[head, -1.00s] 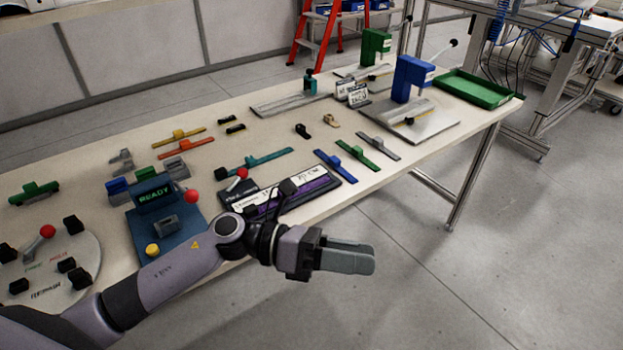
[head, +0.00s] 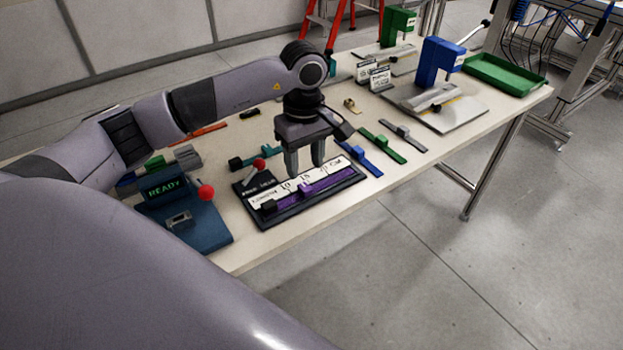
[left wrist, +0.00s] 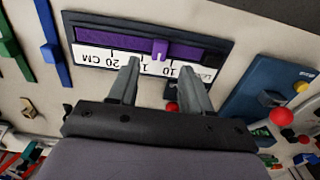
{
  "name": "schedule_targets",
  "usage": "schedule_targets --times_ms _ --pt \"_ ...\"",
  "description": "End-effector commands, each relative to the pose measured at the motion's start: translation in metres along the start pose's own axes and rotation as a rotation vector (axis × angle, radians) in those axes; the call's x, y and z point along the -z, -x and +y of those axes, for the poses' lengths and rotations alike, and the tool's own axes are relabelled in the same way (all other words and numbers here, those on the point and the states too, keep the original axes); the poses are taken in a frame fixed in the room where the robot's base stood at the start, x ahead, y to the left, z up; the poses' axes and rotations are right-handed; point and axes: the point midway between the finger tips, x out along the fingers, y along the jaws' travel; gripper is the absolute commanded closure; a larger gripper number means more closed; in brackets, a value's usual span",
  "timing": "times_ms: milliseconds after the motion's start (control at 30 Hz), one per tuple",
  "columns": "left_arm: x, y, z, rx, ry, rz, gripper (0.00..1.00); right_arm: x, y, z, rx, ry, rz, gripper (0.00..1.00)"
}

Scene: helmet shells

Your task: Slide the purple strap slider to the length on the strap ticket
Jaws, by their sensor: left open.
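The purple strap slider (head: 304,189) sits on a purple strap along a black board (head: 284,221) with a white length scale. It also shows in the left wrist view (left wrist: 158,49), between the 10 and 15 marks as far as I can tell. My left gripper (head: 304,170) points down above the board, open and empty. In the left wrist view its two fingers (left wrist: 158,70) are spread to either side of the slider's line, over the scale and apart from the slider. Small white cards (head: 379,77) stand farther back; their writing is too small to read. My right gripper is out of view.
A red-ball lever (head: 258,164) rises at the board's back left. A blue READY station (head: 205,236) with another red knob stands left of it. Blue (head: 361,160) and green (head: 383,147) straps lie to the right. A blue press (head: 438,61) and green tray (head: 505,74) are farther back.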

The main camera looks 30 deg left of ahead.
Motion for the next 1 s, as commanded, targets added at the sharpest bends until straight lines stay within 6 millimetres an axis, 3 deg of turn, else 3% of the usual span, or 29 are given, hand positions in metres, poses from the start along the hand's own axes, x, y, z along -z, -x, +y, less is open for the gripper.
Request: schedule_targets --times_ms 333,733,800,900,1000 --pt "-0.003 -0.051 0.0 0.002 0.0 -0.007 0.51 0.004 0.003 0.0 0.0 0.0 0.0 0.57" --pt "-0.002 -0.061 0.0 -0.001 0.0 -0.006 0.51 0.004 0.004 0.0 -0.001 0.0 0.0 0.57" --pt "-0.002 -0.061 0.0 -0.001 0.0 -0.006 0.74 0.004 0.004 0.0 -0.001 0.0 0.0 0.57" --pt "-0.002 -0.061 0.0 -0.002 0.0 -0.006 1.0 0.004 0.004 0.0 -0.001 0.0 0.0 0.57" --pt "-0.002 -0.061 0.0 -0.002 0.0 -0.006 1.0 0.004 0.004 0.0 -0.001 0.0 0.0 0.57"
